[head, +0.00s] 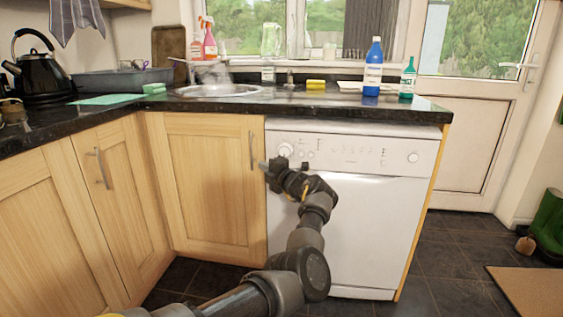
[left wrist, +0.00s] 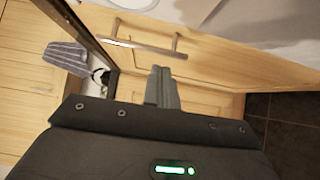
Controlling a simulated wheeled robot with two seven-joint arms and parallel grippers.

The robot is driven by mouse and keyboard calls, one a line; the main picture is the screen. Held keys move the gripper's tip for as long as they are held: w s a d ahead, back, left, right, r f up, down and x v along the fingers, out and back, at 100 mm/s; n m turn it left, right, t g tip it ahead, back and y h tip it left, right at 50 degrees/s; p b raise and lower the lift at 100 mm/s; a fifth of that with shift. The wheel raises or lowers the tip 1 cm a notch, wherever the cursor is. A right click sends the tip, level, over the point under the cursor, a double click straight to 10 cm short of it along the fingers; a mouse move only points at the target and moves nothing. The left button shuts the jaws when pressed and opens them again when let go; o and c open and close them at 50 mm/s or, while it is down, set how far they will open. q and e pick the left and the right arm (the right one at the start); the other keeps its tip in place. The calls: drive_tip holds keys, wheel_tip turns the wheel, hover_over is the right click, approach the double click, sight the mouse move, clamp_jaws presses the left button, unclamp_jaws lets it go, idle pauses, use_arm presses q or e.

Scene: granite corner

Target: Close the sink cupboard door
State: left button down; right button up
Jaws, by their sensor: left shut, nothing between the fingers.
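The sink cupboard door (head: 208,185) is the wooden panel under the sink, left of the dishwasher. It looks flush with the cupboard front, though a narrow gap would be hard to tell. Its upright metal handle (head: 251,150) is near its right edge; a bar handle (left wrist: 145,45) also shows in the left wrist view. My left gripper (head: 264,166) is shut and empty, at the door's right edge just below and right of the handle. Its closed fingers (left wrist: 162,88) point towards wooden cupboard fronts in the left wrist view. I cannot tell whether they touch the door. My right gripper is out of view.
The white dishwasher (head: 350,225) stands right of the door, behind my left arm. Another cupboard door (head: 115,190) adjoins at the left corner. The dark worktop (head: 330,102) overhangs above, holding bottles and a kettle (head: 40,70).

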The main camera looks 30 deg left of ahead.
use_arm(q)
drive_tip(key=w+d+b, duration=0.2)
drive_tip(key=w+d, duration=0.4)
drive_tip(key=shift+d+f, duration=0.15)
drive_tip(key=shift+f, duration=0.05)
idle(0.4)
drive_tip(key=shift+w, duration=0.1)
